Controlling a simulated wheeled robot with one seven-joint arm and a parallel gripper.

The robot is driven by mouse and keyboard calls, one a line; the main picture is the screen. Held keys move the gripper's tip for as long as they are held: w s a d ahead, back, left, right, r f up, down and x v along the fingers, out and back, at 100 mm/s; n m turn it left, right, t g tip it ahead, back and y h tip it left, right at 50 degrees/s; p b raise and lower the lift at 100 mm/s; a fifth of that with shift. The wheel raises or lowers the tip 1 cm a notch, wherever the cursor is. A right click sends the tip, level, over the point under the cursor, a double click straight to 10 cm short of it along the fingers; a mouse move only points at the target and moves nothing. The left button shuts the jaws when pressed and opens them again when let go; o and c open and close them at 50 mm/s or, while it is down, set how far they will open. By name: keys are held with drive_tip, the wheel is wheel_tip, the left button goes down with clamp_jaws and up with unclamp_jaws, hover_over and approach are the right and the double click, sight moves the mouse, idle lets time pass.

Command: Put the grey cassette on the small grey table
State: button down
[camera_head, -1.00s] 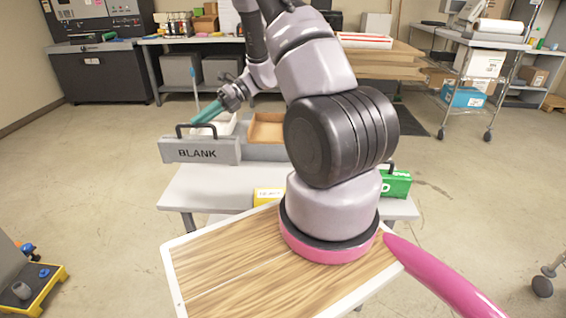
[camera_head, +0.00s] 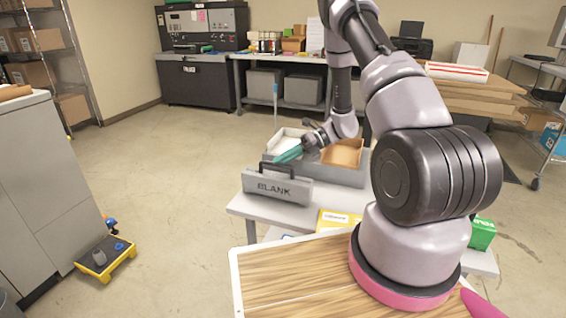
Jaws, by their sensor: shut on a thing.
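The grey cassette (camera_head: 277,190), lettered BLANK, is upright over the left end of a light grey table (camera_head: 246,207). Its dark handle rises from its top. My gripper (camera_head: 287,155), with teal fingers, is at the handle and shut on it. The fingers partly hide the handle. I cannot tell whether the cassette's base touches the tabletop. I cannot tell if this is the small grey table of the task.
A grey tray (camera_head: 345,174) with white and tan compartments stands behind the cassette. Yellow (camera_head: 334,221) and green (camera_head: 482,234) boxes are to the right, partly behind my arm.

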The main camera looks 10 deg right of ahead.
drive_tip(key=shift+f, duration=0.5)
drive_tip(key=c, duration=0.8)
unclamp_jaws()
drive_tip(key=shift+c, duration=0.2)
drive_tip(key=shift+r, duration=0.1)
